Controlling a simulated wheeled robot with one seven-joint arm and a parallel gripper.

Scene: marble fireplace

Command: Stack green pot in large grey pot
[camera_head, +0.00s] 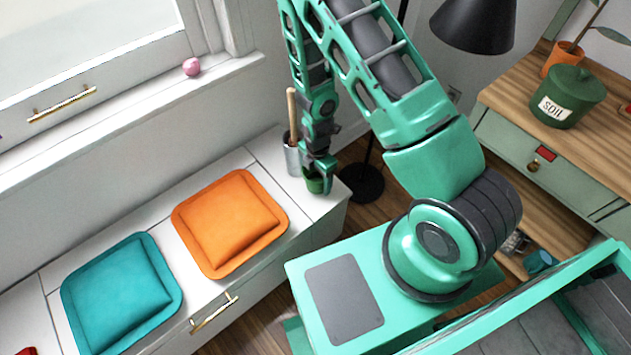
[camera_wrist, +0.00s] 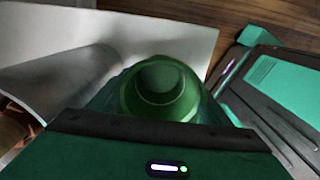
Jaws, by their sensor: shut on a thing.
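My gripper (camera_head: 322,172) is shut on the small green pot (camera_head: 314,185) at the right end of the white bench. In the wrist view the green pot (camera_wrist: 160,92) fills the middle, just beyond the gripper's dark edge, with its round inside showing. I cannot tell whether the pot still touches the bench top. The grey pot (camera_head: 292,157) stands on the bench just behind and left of the gripper, partly hidden by the arm, with a wooden handle rising from it. It also shows at the left in the wrist view (camera_wrist: 65,82).
An orange cushion (camera_head: 232,222) and a teal cushion (camera_head: 122,292) lie on the bench (camera_head: 318,206). A black lamp (camera_head: 475,25) stands behind my arm. A wooden-topped cabinet at the right holds a green soil pot (camera_head: 568,97) and a potted plant (camera_head: 560,58).

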